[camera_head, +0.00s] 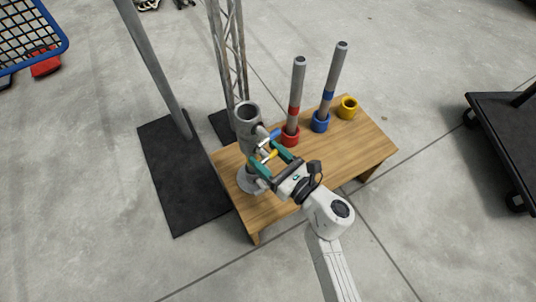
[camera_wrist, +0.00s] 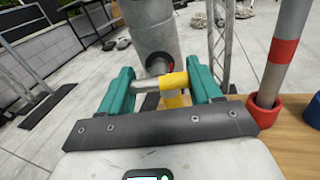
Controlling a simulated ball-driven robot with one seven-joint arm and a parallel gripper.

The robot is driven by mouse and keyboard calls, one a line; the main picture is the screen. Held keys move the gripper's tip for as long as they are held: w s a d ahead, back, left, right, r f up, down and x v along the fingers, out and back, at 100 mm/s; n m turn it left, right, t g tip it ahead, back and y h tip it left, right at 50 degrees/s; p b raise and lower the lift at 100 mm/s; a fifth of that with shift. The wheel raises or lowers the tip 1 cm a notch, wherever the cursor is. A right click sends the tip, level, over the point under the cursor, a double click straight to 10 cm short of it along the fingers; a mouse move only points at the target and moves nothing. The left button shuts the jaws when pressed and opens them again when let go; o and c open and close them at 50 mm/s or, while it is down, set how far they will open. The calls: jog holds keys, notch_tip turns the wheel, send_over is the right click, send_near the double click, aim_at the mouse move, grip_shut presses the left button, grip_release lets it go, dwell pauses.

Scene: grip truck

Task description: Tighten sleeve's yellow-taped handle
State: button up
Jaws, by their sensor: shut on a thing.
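The sleeve (camera_head: 248,118) is a grey metal cylinder standing upright on a round base at the left end of the wooden table. It also fills the upper middle of the wrist view (camera_wrist: 153,28). Its yellow-taped handle (camera_head: 269,154) sticks out on the near right side. In the wrist view the handle (camera_wrist: 174,82) is a metal crossbar with yellow tape toward its right end. My gripper (camera_head: 262,154) has teal fingers, one on each side of the crossbar, and is shut on it. A blue-taped handle (camera_head: 274,134) sits just above it in the head view.
On the wooden table (camera_head: 350,153), a red-banded post (camera_head: 297,85) and a blue-banded post (camera_head: 336,72) stand in matching cups, beside a yellow cup (camera_head: 348,107). A lattice mast (camera_head: 229,50) and a grey pole (camera_head: 152,65) rise behind. A black cart (camera_head: 505,130) stands right.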

jog(key=m+p, duration=0.2)
jog(key=m, duration=0.3)
jog(key=shift+r, duration=0.15)
jog(key=m+p, duration=0.1)
jog(key=m, duration=0.2)
jog(key=shift+m+p, duration=0.3)
jog(key=shift+p, duration=0.05)
jog(key=m+p, duration=0.2)
jog(key=m, duration=0.2)
jog(key=shift+m, duration=0.3)
jog(key=m+p, duration=0.2)
jog(key=m, duration=0.2)
jog(key=m+p, duration=0.1)
jog(key=m, duration=0.3)
jog(key=shift+p, duration=0.3)
jog(key=m+p, duration=0.1)
jog(key=m, duration=0.3)
jog(key=shift+m+p, duration=0.3)
jog(key=shift+p, duration=0.05)
jog(key=m+p, duration=0.1)
jog(key=m, duration=0.2)
jog(key=shift+m, duration=0.3)
jog(key=shift+f+m+p, duration=0.2)
jog(key=shift+m+p, duration=0.35)
jog(key=shift+m, duration=1.15)
